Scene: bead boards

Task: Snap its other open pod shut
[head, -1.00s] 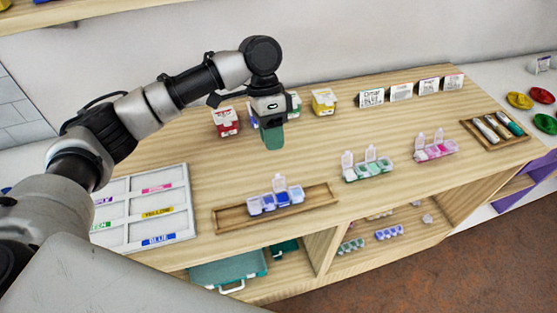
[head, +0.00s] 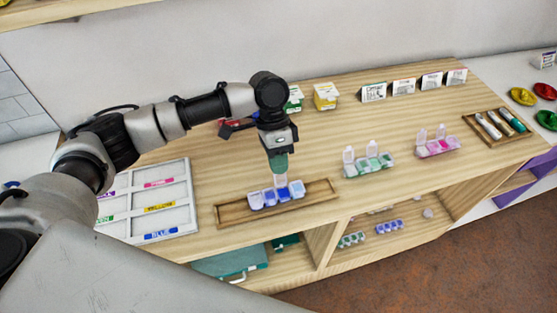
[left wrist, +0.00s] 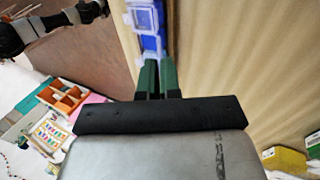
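The blue pod strip (head: 262,199) sits in a shallow wooden tray (head: 325,196). One of its lids (head: 281,181) stands up, partly hidden behind or under my fingertips. My left gripper (head: 279,168) points down just above this lid, its green fingers close together with nothing seen between them. In the left wrist view the blue strip (left wrist: 150,42) lies just beyond the fingertips (left wrist: 157,65); I cannot tell whether they touch the lid. My right gripper is not in view.
A green pod strip (head: 370,167) and a pink one (head: 440,147), both with raised lids, stand to the right. A tray of markers (head: 497,127) is further right. A white sorting board (head: 178,207) lies left. Small cartons (head: 325,96) stand behind.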

